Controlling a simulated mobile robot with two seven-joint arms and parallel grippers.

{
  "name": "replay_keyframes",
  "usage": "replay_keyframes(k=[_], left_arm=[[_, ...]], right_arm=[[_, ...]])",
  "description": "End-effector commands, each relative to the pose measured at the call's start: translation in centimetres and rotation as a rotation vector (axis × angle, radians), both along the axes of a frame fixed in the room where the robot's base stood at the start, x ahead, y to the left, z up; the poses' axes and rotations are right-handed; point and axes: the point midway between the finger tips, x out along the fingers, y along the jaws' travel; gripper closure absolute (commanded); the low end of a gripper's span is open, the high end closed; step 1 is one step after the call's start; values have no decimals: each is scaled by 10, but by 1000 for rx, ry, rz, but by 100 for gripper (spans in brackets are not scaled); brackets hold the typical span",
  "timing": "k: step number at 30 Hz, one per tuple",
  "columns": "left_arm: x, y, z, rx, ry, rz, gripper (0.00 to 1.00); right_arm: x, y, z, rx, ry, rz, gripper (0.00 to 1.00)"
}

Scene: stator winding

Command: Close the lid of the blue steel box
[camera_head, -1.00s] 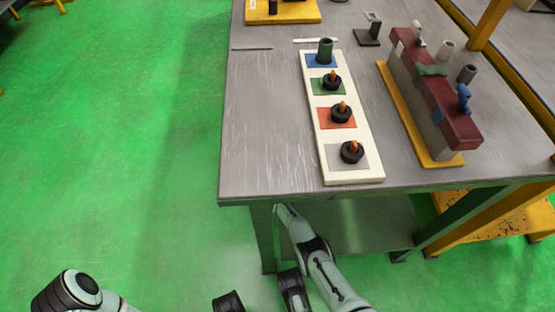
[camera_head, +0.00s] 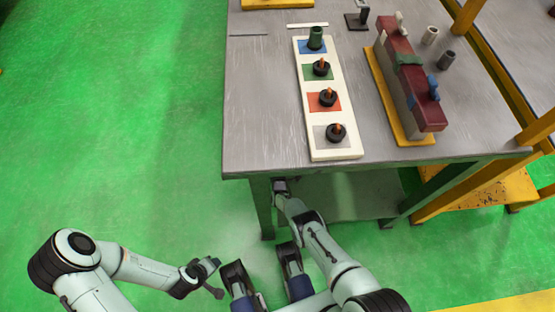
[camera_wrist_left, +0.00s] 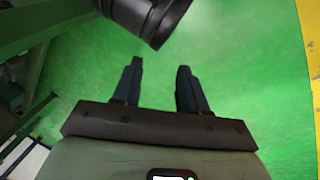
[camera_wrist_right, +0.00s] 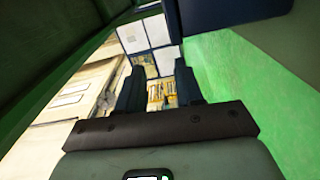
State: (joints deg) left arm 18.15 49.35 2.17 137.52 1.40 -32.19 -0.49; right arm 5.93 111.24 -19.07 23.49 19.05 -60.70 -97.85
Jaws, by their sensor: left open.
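I cannot make out a blue steel box or its lid in the head view. A dark blue surface (camera_wrist_right: 222,14) shows at the top of the right wrist view, but I cannot tell whether it belongs to the box. My left gripper (camera_head: 213,279) is low at the lower left, over the floor and away from the table. Its fingers are apart and empty in the left wrist view (camera_wrist_left: 160,68). My right gripper (camera_head: 279,187) is at the table's near edge, low beside a leg. Its fingers are apart in the right wrist view (camera_wrist_right: 159,72), with nothing visible between them.
The grey table (camera_head: 260,110) carries a white board (camera_head: 317,105) with black pieces on coloured squares. A dark red block (camera_head: 411,75) stands on a yellow base to its right. Yellow frames stand at the right. Green floor (camera_head: 110,130) is clear at the left.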

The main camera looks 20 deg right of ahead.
Motion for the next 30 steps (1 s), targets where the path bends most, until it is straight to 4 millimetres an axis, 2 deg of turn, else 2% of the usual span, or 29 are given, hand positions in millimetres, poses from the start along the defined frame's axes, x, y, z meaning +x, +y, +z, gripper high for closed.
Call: replay_keyframes(k=[1,3,9,30], left_arm=[[-11,-5,9,-12,27,-9,57],[-21,-10,15,-24,52,-21,57],[-38,-18,26,-48,102,-39,57],[-42,-19,27,-51,113,-43,57]], right_arm=[[-8,3,3,1,3,1,64],[-18,6,2,1,3,1,64],[-36,11,-1,1,3,2,64],[-40,12,-2,1,2,1,64]])
